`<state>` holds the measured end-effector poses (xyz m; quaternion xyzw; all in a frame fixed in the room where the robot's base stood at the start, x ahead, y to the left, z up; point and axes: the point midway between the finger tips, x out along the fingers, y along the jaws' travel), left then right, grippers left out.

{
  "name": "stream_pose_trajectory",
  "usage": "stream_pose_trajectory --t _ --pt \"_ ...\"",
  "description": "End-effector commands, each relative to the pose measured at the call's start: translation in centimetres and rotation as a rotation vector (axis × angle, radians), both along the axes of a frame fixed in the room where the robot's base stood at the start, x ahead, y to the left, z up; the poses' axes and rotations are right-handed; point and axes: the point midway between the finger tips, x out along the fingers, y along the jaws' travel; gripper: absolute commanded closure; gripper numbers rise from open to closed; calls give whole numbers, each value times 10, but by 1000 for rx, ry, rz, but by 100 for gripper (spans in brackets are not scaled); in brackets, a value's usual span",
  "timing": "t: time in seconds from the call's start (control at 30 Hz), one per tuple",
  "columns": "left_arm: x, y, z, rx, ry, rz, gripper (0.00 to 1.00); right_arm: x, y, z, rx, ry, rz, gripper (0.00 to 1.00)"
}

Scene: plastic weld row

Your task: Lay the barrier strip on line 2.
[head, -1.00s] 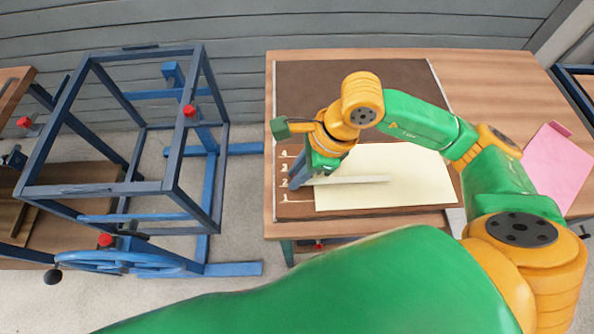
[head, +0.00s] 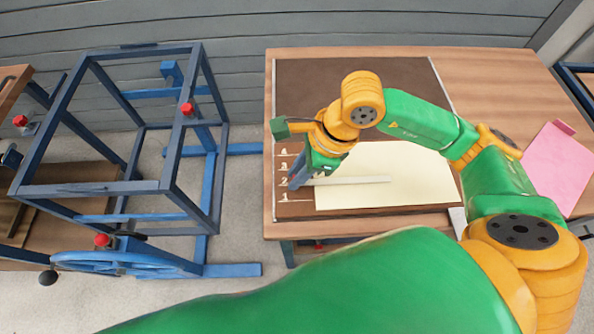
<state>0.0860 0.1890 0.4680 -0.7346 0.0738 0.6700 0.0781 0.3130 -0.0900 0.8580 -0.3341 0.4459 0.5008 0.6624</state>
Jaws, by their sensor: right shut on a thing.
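The barrier strip (head: 360,181) is a thin, pale bar. It lies crosswise on or just above the cream sheet (head: 410,195), level with the mark 2. My right gripper (head: 296,183) is shut on its left end, beside the mark 2. The numbered lines 1 to 4 are marked in white along the left edge of the dark brown mat (head: 290,90); line 2 (head: 280,182) is second from the front. The gripper hides the strip's left end, and I cannot tell whether the strip touches the sheet. My left gripper is not in view.
The wooden table (head: 480,80) carries the mat. A pink folder or board (head: 557,167) lies at its right side. A blue metal frame (head: 150,187) with red knobs stands left of the table, with floor between them. My green right arm crosses above the table.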

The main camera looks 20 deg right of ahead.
Motion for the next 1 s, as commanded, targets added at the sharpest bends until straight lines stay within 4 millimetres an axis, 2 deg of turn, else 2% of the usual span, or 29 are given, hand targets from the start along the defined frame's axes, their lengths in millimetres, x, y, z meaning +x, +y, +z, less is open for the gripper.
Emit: stream_pose_trajectory --t 0.33,0.37,0.47,0.67,0.7,0.8,1.0 --pt "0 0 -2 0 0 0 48 0 0 -1 0 0 0 100" --pt "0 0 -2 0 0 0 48 0 0 -1 0 0 0 71" --pt "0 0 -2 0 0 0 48 0 0 -1 0 0 0 44" --pt "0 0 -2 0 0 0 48 0 0 -2 0 0 0 44" --pt "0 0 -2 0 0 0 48 0 0 -2 0 0 0 42" --pt "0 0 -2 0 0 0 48 0 0 -2 0 0 0 19" --pt "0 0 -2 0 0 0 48 0 0 -2 0 0 0 19"
